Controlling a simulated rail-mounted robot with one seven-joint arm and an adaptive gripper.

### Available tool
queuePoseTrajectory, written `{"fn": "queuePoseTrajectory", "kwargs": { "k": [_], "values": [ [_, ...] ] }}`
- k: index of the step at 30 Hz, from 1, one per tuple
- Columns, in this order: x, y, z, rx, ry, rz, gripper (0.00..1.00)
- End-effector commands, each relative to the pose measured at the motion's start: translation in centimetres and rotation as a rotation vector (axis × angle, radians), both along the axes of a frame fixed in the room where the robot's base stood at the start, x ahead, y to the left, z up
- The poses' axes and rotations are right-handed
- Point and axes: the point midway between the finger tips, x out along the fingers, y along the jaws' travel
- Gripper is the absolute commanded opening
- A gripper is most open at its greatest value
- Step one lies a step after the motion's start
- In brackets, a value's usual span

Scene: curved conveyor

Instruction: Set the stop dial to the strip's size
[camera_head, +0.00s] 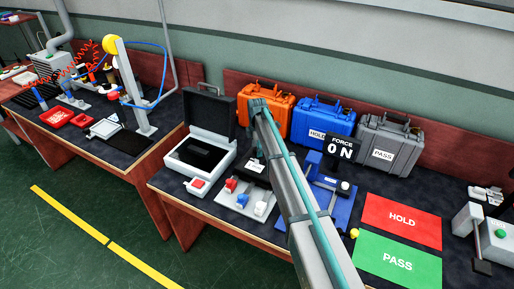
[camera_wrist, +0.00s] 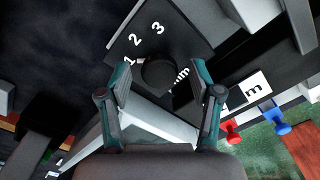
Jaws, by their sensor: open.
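In the wrist view the stop dial is a round dark knob (camera_wrist: 158,74) on a black plate (camera_wrist: 185,38) marked 1, 2, 3 and "mm". My gripper (camera_wrist: 159,80) is open, with one finger on each side of the knob. I cannot tell whether the fingers touch it or where its pointer stands. In the head view my arm covers the gripper and most of the dial's surroundings. I cannot make out the strip clearly in either view.
In the wrist view a red knob (camera_wrist: 231,131) and a blue knob (camera_wrist: 279,122) lie to the right. In the head view a force display (camera_head: 341,149) reads 0 N. Orange (camera_head: 266,102), blue (camera_head: 324,120) and grey (camera_head: 385,144) cases stand behind. Red HOLD (camera_head: 401,220) and green PASS (camera_head: 398,261) mats lie right.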

Motion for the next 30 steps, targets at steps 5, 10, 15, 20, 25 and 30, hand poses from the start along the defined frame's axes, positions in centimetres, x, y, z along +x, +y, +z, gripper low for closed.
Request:
{"fn": "queuePoseTrajectory", "kwargs": {
  "k": [5,10,15,20,25,30],
  "values": [
    [0.02,0.0,-0.01,0.0,0.0,0.0,0.64],
    [0.01,0.0,0.01,0.0,0.0,0.0,0.37],
    [0.0,0.0,0.02,0.0,0.0,0.0,0.09],
    [-0.01,0.0,0.01,0.0,0.0,-0.003,0.04],
    [0.0,-0.01,-0.03,0.0,0.0,-0.031,0.04],
    [0.02,0.0,-0.11,0.0,0.0,-0.103,0.04]
  ]
}}
